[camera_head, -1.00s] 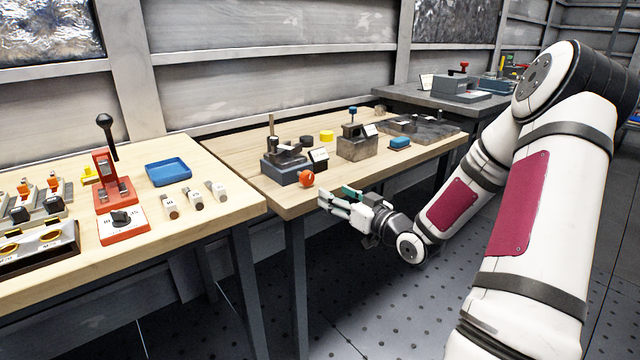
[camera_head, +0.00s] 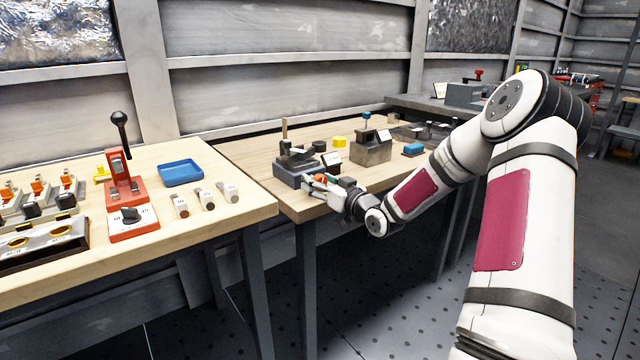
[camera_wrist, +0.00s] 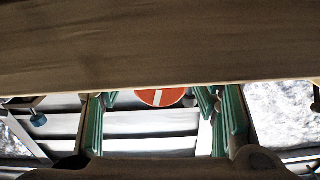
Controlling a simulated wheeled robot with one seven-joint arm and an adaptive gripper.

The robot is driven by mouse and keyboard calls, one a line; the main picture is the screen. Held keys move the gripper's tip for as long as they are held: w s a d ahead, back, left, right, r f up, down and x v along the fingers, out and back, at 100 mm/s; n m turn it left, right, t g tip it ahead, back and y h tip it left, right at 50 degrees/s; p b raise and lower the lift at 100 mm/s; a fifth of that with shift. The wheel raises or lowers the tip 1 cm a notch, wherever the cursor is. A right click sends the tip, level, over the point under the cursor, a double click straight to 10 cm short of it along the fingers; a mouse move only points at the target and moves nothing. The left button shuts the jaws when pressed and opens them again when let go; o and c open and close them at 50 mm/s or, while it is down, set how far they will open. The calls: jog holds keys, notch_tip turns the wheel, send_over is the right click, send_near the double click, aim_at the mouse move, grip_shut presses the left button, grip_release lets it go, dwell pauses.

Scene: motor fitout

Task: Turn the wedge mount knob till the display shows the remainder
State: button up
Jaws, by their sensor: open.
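The wedge mount (camera_head: 289,178), a dark block with a blue-grey base, stands near the front left of the wooden bench. Its orange-red knob (camera_head: 320,178) is mostly hidden by my gripper (camera_head: 312,186), which is open at the mount's front. In the wrist view the knob (camera_wrist: 160,97) is a red disc with a white bar, partly cut off by a wooden band. It appears between the green finger pads of my gripper (camera_wrist: 158,118); I cannot tell whether they touch it. A small display (camera_head: 331,159) stands beside the mount, its reading too small to make out.
The left bench holds a red lever stand (camera_head: 125,190) and a blue tray (camera_head: 181,173). A gap separates the benches.

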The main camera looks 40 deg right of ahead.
jog(key=c, duration=1.2)
jog(key=shift+r+p, duration=0.1)
jog(key=shift+p, duration=0.2)
jog(key=shift+r+m+p, duration=0.1)
jog(key=shift+m+p, duration=0.85)
jog(key=shift+m, duration=0.05)
jog(key=shift+m+p, duration=1.15)
jog(key=shift+m, duration=0.25)
jog(key=shift+f, duration=0.2)
